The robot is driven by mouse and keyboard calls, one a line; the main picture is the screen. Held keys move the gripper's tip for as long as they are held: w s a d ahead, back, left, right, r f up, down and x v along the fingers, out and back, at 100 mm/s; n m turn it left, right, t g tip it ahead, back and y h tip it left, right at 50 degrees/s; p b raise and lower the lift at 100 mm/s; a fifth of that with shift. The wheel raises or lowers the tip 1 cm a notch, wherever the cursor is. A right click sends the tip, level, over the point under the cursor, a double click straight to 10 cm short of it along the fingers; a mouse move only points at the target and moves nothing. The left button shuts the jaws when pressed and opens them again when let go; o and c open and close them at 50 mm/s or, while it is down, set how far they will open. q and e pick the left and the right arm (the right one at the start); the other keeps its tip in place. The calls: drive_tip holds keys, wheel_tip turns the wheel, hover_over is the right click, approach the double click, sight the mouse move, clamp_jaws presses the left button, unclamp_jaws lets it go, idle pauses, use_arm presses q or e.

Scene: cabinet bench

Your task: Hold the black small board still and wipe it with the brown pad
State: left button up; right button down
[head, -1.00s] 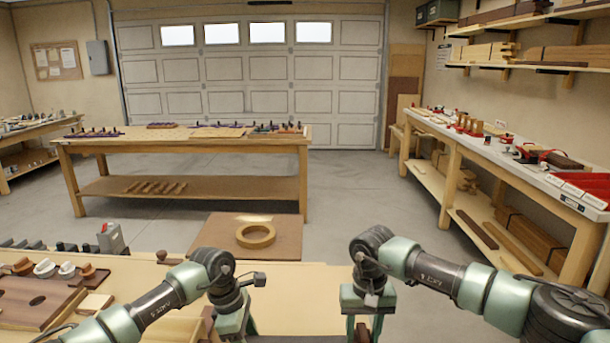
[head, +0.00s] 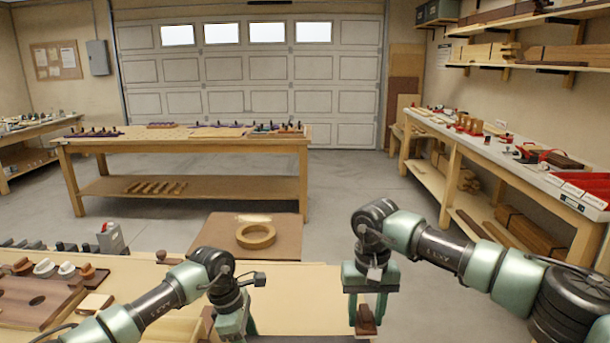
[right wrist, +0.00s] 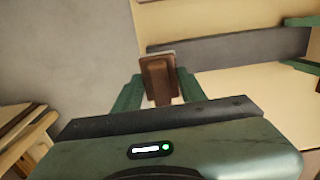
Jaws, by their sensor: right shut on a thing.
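My right gripper (head: 366,310) is shut on the brown pad (head: 366,322) and holds it upright between its fingers, at the right end of the near bench. The pad also shows in the right wrist view (right wrist: 158,82), by the left end of a dark flat strip that looks like the black small board (right wrist: 235,47). My left gripper (right wrist: 302,43) has a finger along each long side of the board near its right end; whether they grip it is unclear. In the head view the left fingertips are cut off at the bottom edge, and the board is out of sight.
The near bench top (head: 300,285) is pale and clear between my arms. Dark boards and small blocks (head: 45,268) sit at the left.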

drive_tip(key=shift+r, duration=2.55)
use_arm(q)
drive_tip(key=o, duration=1.3)
drive_tip(key=shift+o, duration=0.2)
drive_tip(key=shift+d+r+p+v, duration=0.1)
drive_tip(key=shift+d+p+v, duration=0.15)
drive_tip(key=shift+p+v, duration=0.6)
drive_tip(key=shift+d+r+p+v, duration=0.1)
drive_tip(key=shift+d+p+v, duration=0.2)
drive_tip(key=shift+v, duration=1.1)
drive_tip(key=shift+d+p+v, duration=0.25)
drive_tip(key=shift+p+v, duration=0.3)
drive_tip(key=shift+v, duration=0.6)
use_arm(e)
drive_tip(key=shift+r, duration=1.7)
drive_tip(key=shift+f, duration=0.1)
